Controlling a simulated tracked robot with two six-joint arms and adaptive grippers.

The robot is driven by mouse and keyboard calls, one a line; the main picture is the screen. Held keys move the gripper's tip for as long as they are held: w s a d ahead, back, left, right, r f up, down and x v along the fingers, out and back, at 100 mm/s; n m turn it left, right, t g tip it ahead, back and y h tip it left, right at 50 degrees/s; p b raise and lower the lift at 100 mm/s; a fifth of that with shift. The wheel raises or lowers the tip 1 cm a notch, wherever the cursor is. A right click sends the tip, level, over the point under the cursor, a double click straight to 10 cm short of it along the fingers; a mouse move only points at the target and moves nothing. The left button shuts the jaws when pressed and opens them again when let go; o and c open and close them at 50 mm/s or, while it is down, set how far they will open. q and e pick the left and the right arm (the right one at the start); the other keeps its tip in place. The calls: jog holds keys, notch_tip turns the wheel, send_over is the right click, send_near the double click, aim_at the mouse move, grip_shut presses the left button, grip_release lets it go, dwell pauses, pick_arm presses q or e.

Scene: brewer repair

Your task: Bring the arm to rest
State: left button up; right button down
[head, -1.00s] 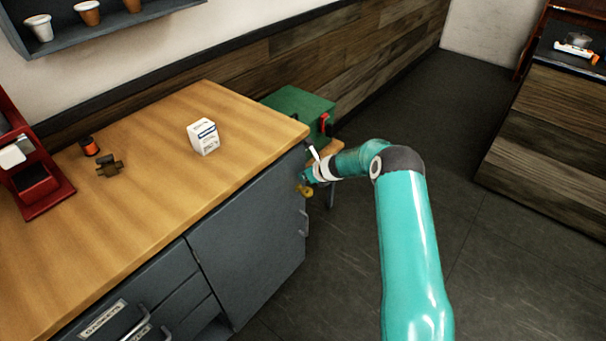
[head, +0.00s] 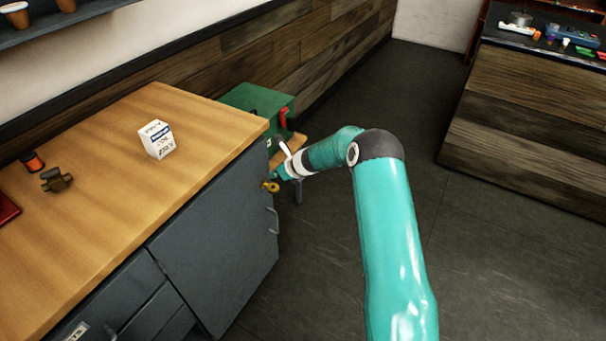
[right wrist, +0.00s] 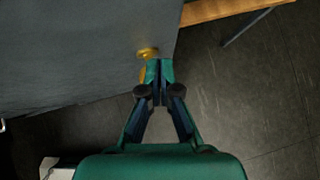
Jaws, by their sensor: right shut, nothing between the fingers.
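My right arm reaches forward across the floor side of the wooden-topped cabinet in the head view. Its gripper (head: 277,174) is by the cabinet's far right corner, below the level of the top. In the right wrist view the right gripper (right wrist: 153,80) has its fingers together with nothing between them. A brass-coloured fitting (right wrist: 147,54) on the grey cabinet side is just beyond the fingertips; it also shows in the head view (head: 270,186). I cannot tell whether they touch. My left gripper is not in view.
The cabinet's wooden top (head: 190,120) carries a white box (head: 157,139), an orange-and-black spool (head: 32,161) and a dark metal part (head: 57,180). A green box (head: 258,108) with a red part stands behind the cabinet corner. A counter (head: 535,120) is at the right. Floor between is clear.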

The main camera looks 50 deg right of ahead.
jog(key=d+v, duration=0.1)
jog(key=v, duration=0.9)
jog(key=shift+s+d, duration=0.25)
jog(key=shift+s, duration=0.05)
